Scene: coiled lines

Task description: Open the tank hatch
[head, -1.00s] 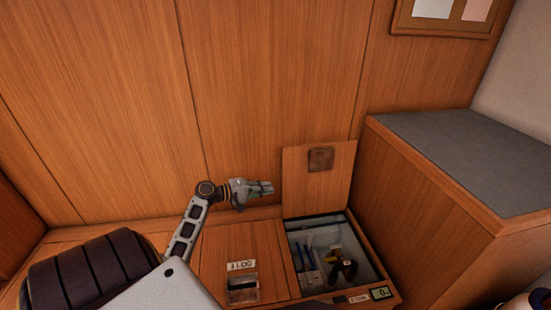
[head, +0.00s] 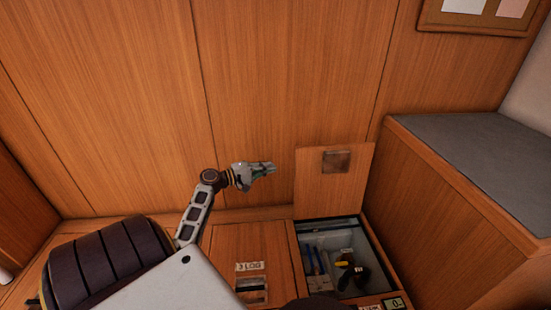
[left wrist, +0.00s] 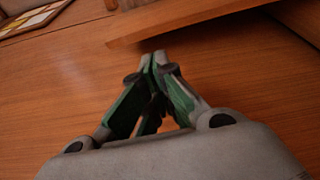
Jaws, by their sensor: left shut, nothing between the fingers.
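A wooden lid (head: 335,190) with a dark square plate near its top stands raised against the wall in the head view. The open compartment (head: 362,219) below it holds several tools. To its left, a second wooden hatch (head: 232,238) lies shut, with a small white label and a recessed metal pull (head: 251,290) near its front edge. My left gripper (head: 273,168) is shut and empty, in the air to the left of the raised lid and apart from it. Its closed fingertips (left wrist: 154,58) also show in the left wrist view. My right gripper is not seen.
A tall wooden cabinet (head: 440,215) with a grey top (head: 470,150) stands close on the right. The panelled wall (head: 290,70) rises behind the hatches.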

